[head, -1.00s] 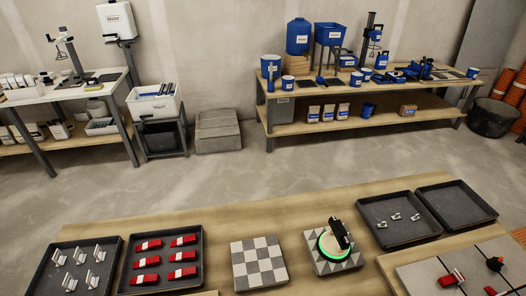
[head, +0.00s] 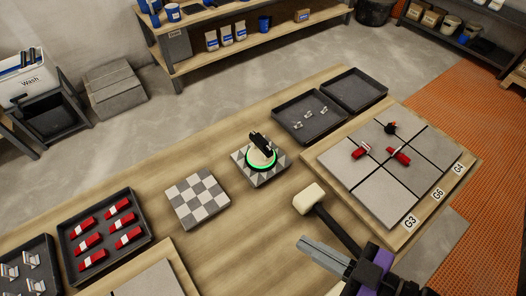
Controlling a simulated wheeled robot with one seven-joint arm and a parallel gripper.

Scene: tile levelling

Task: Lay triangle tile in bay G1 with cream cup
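The triangle tile (head: 274,173), with grey and light triangles, lies on the wooden table in the head view. The cream cup (head: 259,156), a cream disc with a green ring and a black handle, sits on top of it and hides its middle. My gripper (head: 318,252), with grey fingers and purple parts behind, is at the lower right, apart from the tile and cup. Its fingers look close together, and the gap between them is not clear. On the right panel the labels G3 (head: 410,222), G6 and G4 are readable; no G1 label is readable.
A white-headed mallet (head: 308,199) with a black handle is beside my gripper. A checkered tile (head: 197,198) lies left of the triangle tile. Trays with clips and red wedges stand around. Red pieces (head: 398,155) and a dark knob sit on the grey slab panel (head: 372,187).

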